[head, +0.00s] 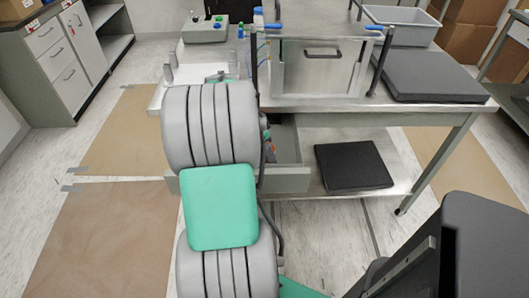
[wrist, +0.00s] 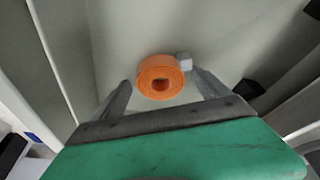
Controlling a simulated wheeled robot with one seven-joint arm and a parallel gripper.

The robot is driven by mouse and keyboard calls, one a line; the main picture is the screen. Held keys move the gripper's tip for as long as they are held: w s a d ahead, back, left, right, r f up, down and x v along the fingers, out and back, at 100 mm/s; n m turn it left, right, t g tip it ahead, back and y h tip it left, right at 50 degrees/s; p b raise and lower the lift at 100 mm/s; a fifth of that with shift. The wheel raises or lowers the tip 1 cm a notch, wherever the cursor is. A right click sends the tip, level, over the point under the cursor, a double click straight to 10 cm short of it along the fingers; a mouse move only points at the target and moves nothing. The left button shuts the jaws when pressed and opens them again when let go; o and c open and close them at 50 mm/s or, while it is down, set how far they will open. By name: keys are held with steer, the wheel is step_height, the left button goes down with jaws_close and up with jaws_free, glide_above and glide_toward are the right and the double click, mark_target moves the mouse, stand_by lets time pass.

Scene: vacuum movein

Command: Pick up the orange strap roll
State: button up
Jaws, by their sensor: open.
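The orange strap roll (wrist: 160,78) shows in the wrist view, inside a grey drawer (wrist: 110,45). My gripper (wrist: 158,84) is open, with one finger to the left of the roll and one to its right. A small white block (wrist: 184,62) sits beside the roll near the right finger. In the head view the open drawer (head: 288,180) is under the bench, and my arm covers most of it. A bit of orange shows at the arm's edge there. My fingers are hidden in the head view.
The metal bench top (head: 310,102) is above the drawer. A black pad (head: 352,166) lies on the lower shelf, right of the drawer. A dark pad (head: 430,76) and grey bin (head: 402,24) are on top. Brown floor sheets (head: 100,240) lie left.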

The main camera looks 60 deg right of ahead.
steer(key=shift+c, duration=0.5)
steer(key=c, duration=1.5)
steer(key=shift+r, duration=0.15)
